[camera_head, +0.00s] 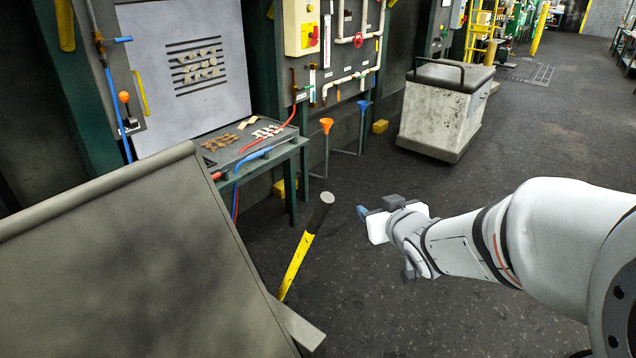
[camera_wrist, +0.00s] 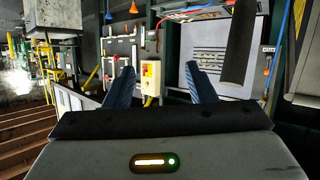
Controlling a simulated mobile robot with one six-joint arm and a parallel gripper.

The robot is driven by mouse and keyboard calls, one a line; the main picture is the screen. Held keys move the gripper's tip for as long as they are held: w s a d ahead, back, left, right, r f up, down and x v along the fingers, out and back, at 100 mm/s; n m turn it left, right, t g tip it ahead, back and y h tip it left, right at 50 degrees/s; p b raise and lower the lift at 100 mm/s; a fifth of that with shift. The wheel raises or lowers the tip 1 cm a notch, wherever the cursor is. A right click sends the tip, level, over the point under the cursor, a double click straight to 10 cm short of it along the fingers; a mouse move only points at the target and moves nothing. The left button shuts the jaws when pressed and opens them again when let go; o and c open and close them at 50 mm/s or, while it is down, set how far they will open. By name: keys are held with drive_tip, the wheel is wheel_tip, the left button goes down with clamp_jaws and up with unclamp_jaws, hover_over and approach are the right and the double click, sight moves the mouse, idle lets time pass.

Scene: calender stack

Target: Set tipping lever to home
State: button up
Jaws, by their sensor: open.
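The lever, a yellow bar with a black grip (camera_head: 319,214), leans up and to the right beside the grey hopper (camera_head: 150,260) in the head view. Its lower end is hidden behind the hopper's edge. My gripper (camera_head: 363,212) is to the right of the black grip, with a gap between them in the picture. In the wrist view my gripper (camera_wrist: 160,86) has its two blue fingers spread with nothing between them. A dark bar, apparently the lever's grip (camera_wrist: 239,45), hangs from the top edge, to the right of the fingers. That view looks upside down.
A bench (camera_head: 293,147) with tools and hoses stands against the wall panels behind the lever. Orange (camera_head: 326,126) and blue (camera_head: 363,107) funnels stand beyond it. A grey lidded bin (camera_head: 435,120) stands farther back. The dark floor around my gripper is clear.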

drive_tip(key=w+a+f+n+y+b, duration=0.1)
drive_tip(key=a+y, duration=0.2)
drive_tip(key=a, duration=0.1)
drive_tip(key=w+a+f+n+y+b, duration=0.1)
drive_tip(key=w+a+f+y, duration=0.1)
drive_tip(key=a, duration=0.3)
drive_tip(key=w+a+f+n+y+b, duration=0.1)
drive_tip(key=w+a+y, duration=0.1)
drive_tip(key=a+y, duration=0.2)
drive_tip(key=shift+w+a+f+n+b, duration=0.25)
drive_tip(key=shift+a+f+n+b, duration=0.05)
drive_tip(key=shift+c, duration=0.3)
clamp_jaws()
